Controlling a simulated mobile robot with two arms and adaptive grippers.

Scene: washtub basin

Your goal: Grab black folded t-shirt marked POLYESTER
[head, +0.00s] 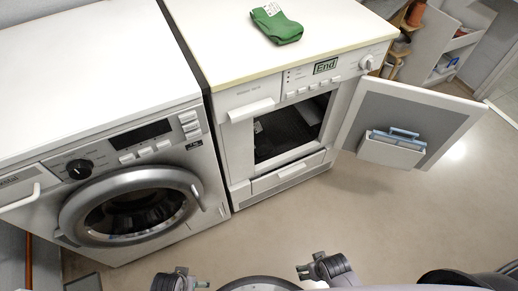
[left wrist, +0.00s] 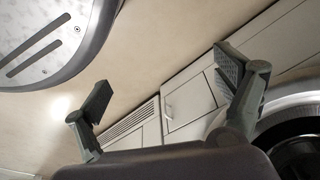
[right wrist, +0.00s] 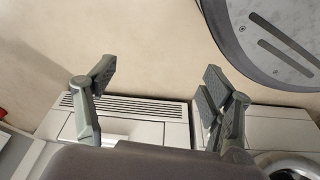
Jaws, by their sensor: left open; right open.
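I cannot make out a black folded t-shirt for certain in any view. The open machine (head: 240,150) on the right has a dark interior (head: 285,130), where a small pale patch shows at the left; I cannot tell what lies inside. A green folded cloth (head: 282,28) with a white label lies on top of this machine. My right gripper (head: 307,270) is open and empty, low in the head view, well in front of the machines. It also shows open in the right wrist view (right wrist: 160,78). My left gripper (left wrist: 165,82) is open and empty in the left wrist view.
The machine's door (head: 410,115) stands wide open to the right, with a holder (head: 391,153) on its inner face. A washing machine (head: 110,170) with a shut round door stands at the left. Shelves (head: 435,40) stand at the back right. The floor (head: 300,215) in front is clear.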

